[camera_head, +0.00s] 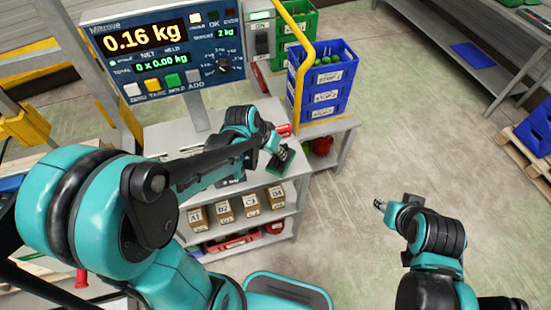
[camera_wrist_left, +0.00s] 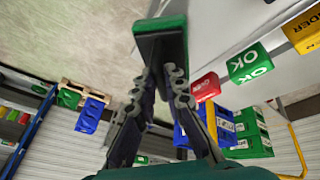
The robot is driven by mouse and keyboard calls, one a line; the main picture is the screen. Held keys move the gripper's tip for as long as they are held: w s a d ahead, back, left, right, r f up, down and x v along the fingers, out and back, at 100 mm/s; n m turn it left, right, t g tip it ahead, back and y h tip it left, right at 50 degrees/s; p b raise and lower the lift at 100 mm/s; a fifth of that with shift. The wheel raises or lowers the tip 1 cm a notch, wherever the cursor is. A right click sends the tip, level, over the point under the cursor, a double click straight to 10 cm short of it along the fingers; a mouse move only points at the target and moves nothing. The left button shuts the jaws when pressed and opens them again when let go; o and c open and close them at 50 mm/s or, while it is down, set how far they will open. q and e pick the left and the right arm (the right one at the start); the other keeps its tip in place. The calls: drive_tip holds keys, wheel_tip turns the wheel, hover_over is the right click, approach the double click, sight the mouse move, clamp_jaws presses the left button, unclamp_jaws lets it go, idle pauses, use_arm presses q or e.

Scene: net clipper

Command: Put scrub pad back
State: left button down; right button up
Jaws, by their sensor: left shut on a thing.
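The scrub pad (camera_head: 280,163), dark on one side with a green layer, is held over the right end of the grey work table (camera_head: 165,140). In the left wrist view the scrub pad (camera_wrist_left: 160,38) sits across the tips of my left gripper (camera_wrist_left: 163,75), its green face pointing away from the fingers. My left gripper (camera_head: 278,146) is shut on it. Whether the pad touches the table cannot be told. My right gripper (camera_head: 380,204) hangs over bare floor, away from the table; its finger opening is too small to judge.
A scale display (camera_head: 165,45) reading 0.16 kg stands behind the table. A red block (camera_head: 284,129) lies close by the left gripper. Blue crates (camera_head: 322,95) and a yellow rail (camera_head: 305,60) stand behind right. Labelled boxes (camera_head: 224,208) fill the shelf below.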

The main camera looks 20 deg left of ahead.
use_arm(q)
drive_tip(key=w+a+f, duration=0.1)
drive_tip(key=w+f, duration=0.1)
drive_tip(key=shift+w+a, duration=0.35)
drive_tip(key=shift+w, duration=0.05)
wheel_tip(320, 180, down, 4)
drive_tip(key=shift+f+b, duration=0.1)
drive_tip(key=shift+b, duration=0.95)
drive_tip(key=shift+s, duration=0.1)
drive_tip(key=c, duration=1.6)
unclamp_jaws()
